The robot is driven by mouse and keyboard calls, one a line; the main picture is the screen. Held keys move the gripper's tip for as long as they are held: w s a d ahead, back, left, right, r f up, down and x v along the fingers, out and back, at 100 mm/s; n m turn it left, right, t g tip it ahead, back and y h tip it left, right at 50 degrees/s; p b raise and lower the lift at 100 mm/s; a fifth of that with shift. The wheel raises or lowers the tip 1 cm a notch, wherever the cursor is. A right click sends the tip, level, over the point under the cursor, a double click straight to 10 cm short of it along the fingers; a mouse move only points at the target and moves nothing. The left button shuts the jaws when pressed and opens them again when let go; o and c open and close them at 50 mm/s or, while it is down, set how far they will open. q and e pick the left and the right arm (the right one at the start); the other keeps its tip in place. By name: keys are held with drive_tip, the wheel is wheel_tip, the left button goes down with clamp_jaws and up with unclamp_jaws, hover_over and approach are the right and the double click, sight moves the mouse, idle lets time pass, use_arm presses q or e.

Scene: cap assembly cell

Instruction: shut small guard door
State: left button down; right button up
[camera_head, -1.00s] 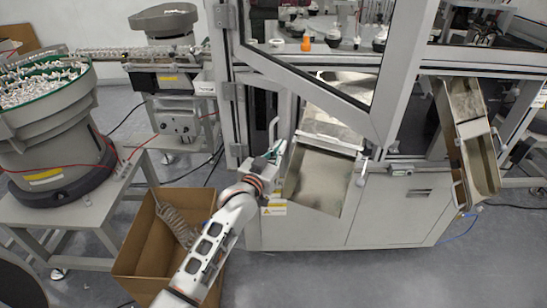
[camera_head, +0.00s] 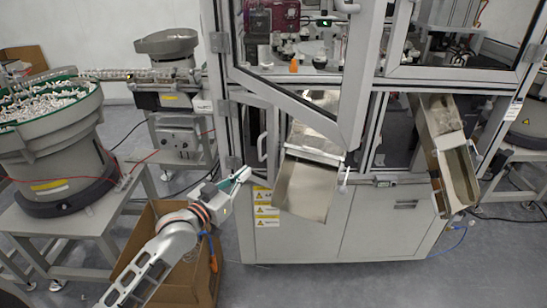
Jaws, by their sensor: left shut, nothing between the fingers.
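The small guard door (camera_head: 276,135) is a narrow grey-framed panel low on the machine's left front, with hinges on its left side. Its upright bar handle (camera_head: 262,147) shows left of the metal chute. The chute and the larger door partly hide the panel, and I cannot tell whether it is fully closed. My left gripper (camera_head: 243,175) is shut and empty. In the picture it is below and left of the handle, apart from it, near the machine's left front post. My right gripper is not in view.
A larger framed door (camera_head: 300,106) stands swung out above. A metal chute (camera_head: 305,190) slopes out beside the small door; another chute (camera_head: 455,165) is at right. A cardboard box (camera_head: 205,280) stands below my left arm. A bowl feeder (camera_head: 55,150) is at left.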

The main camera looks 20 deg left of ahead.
use_arm(q)
approach(277, 143)
drive_tip(key=x, duration=0.5)
drive_tip(key=shift+f, duration=0.15)
drive_tip(key=shift+b, duration=0.3)
drive_tip(key=b+x, duration=0.1)
drive_tip(key=x, duration=0.1)
drive_tip(key=b+x, duration=0.1)
drive_tip(key=x, duration=0.2)
drive_tip(key=b+x, duration=0.1)
drive_tip(key=x, duration=0.1)
drive_tip(key=shift+w+a+f, duration=0.25)
drive_tip(key=shift+w+r+b, duration=0.2)
drive_tip(key=shift+w+b, duration=0.25)
drive_tip(key=shift+w, duration=0.1)
drive_tip(key=shift+a, duration=0.1)
drive_tip(key=shift+s, duration=0.15)
